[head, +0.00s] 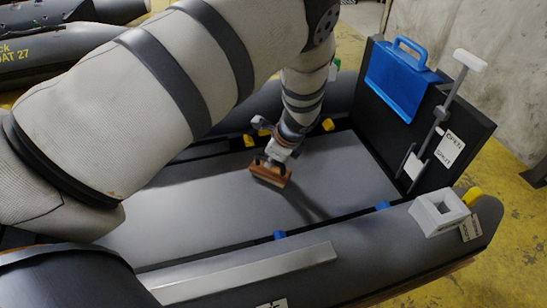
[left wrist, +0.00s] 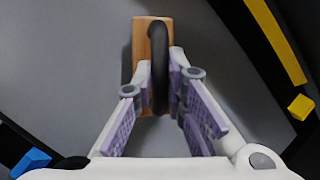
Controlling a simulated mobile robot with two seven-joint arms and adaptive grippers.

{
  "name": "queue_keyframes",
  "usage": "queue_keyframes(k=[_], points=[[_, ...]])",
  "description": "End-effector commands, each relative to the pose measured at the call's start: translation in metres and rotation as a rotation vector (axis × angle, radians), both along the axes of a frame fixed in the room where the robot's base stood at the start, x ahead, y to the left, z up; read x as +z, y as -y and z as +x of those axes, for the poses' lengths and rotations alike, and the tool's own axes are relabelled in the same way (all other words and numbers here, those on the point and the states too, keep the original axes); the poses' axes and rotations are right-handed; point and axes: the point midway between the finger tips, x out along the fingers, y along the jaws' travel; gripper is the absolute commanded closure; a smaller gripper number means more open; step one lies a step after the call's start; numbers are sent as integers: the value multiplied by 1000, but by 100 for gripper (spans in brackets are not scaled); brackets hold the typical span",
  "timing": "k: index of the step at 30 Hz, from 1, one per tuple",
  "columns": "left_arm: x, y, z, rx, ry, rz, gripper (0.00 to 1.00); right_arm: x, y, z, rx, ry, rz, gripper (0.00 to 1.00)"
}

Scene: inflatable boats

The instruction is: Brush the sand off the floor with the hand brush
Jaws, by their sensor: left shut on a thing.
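The hand brush (head: 268,175) has a wooden block and a dark curved handle. It is on or just above the grey boat floor (head: 200,210), near the floor's middle right. My left gripper (head: 275,155) is shut on its handle from above. In the left wrist view the hand brush (left wrist: 141,50) lies beyond the fingertips, with the black handle between the purple pads of my left gripper (left wrist: 160,75). I cannot make out sand on the visible floor. My left arm hides part of the boat and floor. My right gripper is not in view.
The dark transom (head: 365,110) stands at the boat's right end with a blue case (head: 398,80) and a lever mechanism (head: 440,115). A white square holder (head: 438,212) sits on the near tube. Blue and yellow fittings line the floor edges. Another boat (head: 50,50) lies behind.

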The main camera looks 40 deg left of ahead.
Motion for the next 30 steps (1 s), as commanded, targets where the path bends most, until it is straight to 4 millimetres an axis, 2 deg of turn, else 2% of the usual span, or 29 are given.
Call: queue_keyframes(k=[3,5,21,30], points=[[6,0,0,2,0,1,100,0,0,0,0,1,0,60],[22,0,0,5,2,-1,100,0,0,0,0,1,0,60],[71,3,-1,7,2,0,100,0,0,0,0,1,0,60],[83,4,-2,8,-1,0,100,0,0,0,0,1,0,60]])
